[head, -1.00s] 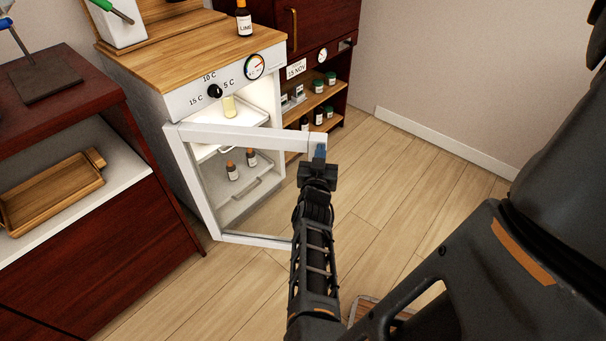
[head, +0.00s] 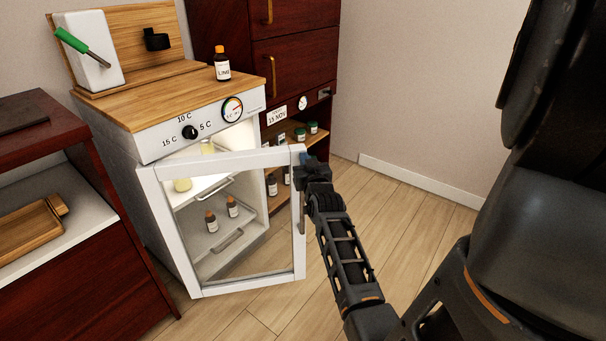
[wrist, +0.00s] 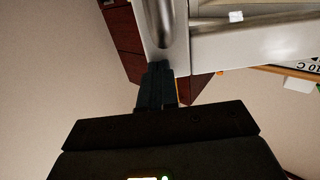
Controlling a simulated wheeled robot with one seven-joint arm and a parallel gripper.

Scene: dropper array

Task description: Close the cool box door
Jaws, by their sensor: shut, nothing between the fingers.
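The cool box (head: 150,147) is a white cabinet with a wooden top, a black knob and a round gauge. Its glazed white-framed door (head: 225,288) is hinged on the left and stands open, swung out toward me. My gripper (head: 306,161) is shut and empty at the upper free corner of the door, by its right frame. In the wrist view, the closed fingers (wrist: 157,85) are right beside the white door frame (wrist: 220,45) and its grey handle (wrist: 163,20). I cannot tell whether they touch it.
Small bottles (head: 211,221) stand on the lit shelves inside. A bottle (head: 222,63) labelled LIME stands on top. A dark red cabinet (head: 290,60) with shelves is behind at right. A dark red counter (head: 75,240) with a wooden tray (head: 30,230) is at left. Floor at right is clear.

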